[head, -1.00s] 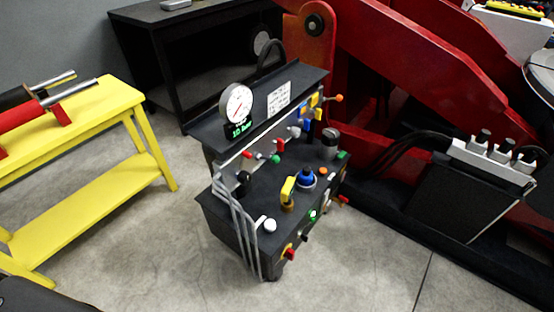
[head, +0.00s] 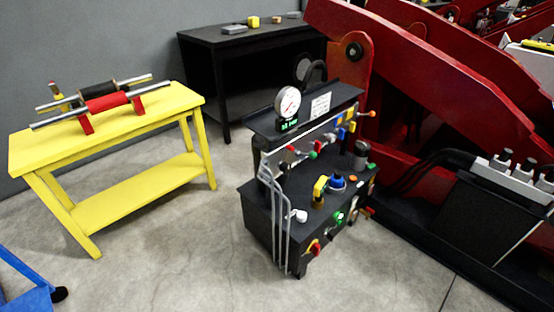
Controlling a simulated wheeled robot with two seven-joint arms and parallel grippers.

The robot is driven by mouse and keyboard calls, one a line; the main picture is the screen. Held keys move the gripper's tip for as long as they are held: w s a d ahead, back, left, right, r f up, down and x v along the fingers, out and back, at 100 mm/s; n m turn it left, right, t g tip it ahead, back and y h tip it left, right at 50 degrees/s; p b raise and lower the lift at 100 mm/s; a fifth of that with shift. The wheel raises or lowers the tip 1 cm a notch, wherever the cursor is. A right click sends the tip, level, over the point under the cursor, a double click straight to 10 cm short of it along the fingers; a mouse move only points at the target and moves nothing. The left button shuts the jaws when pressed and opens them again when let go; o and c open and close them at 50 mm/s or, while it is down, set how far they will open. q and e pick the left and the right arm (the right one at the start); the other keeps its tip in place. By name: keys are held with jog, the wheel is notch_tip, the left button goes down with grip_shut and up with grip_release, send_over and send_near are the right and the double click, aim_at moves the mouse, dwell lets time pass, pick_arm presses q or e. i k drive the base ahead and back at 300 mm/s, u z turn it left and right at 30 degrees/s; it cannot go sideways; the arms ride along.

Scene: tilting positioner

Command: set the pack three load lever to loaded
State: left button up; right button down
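The pack three load lever is not clearly marked out in the head view. A black hydraulic console (head: 262,208) stands on the floor right of centre, with a round gauge (head: 288,102) and a green display on top. Several small levers and knobs with coloured tips sit on it, including a red one (head: 291,149), a green one (head: 313,155) and an orange one (head: 372,114). At the far right, a white block with several dark-topped fittings (head: 512,177) sits on a black box. Labels are too small to read. Neither gripper is in view.
A yellow bench (head: 150,133) holding red and black rollers stands at the left. A black table (head: 235,39) is at the back. A large red machine frame (head: 440,75) fills the right. A blue object (head: 28,290) is at the lower left. Concrete floor in front is open.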

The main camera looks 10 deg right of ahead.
aim_at(313, 155)
jog(key=u, duration=0.4)
jog(key=i, duration=1)
jog(key=z, duration=0.65)
jog(key=i, duration=0.5)
jog(key=z, duration=0.6)
